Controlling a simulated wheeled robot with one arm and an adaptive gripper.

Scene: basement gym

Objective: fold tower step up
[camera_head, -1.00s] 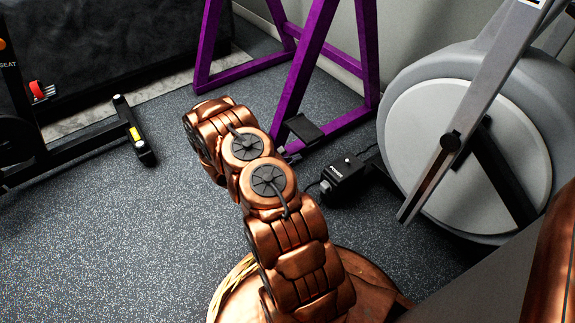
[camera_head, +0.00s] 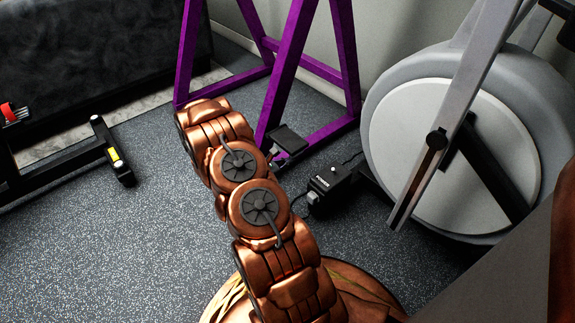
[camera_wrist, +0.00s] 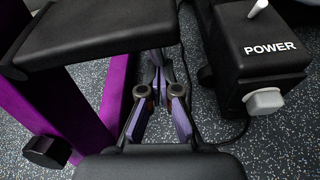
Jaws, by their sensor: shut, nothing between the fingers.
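The tower is a purple metal frame (camera_head: 283,75) standing at the back middle of the head view. Its step is a small black padded plate (camera_head: 289,139) low on the frame, and it looks roughly flat. In the wrist view the step (camera_wrist: 95,28) fills the upper left, close to the camera, beside a purple bar (camera_wrist: 118,95). My gripper (camera_wrist: 158,72) is shut and empty, with its fingers pointing away low in the picture, right at the step's right side. Whether it touches the step I cannot tell. In the head view my arm hides most of the gripper.
A black box marked POWER (camera_wrist: 262,45) stands close to the right of my gripper; the head view shows it on the floor too (camera_head: 328,183). A grey rowing machine (camera_head: 455,150) is at the right. A black machine foot (camera_head: 110,150) is at the left. Speckled floor is free at front left.

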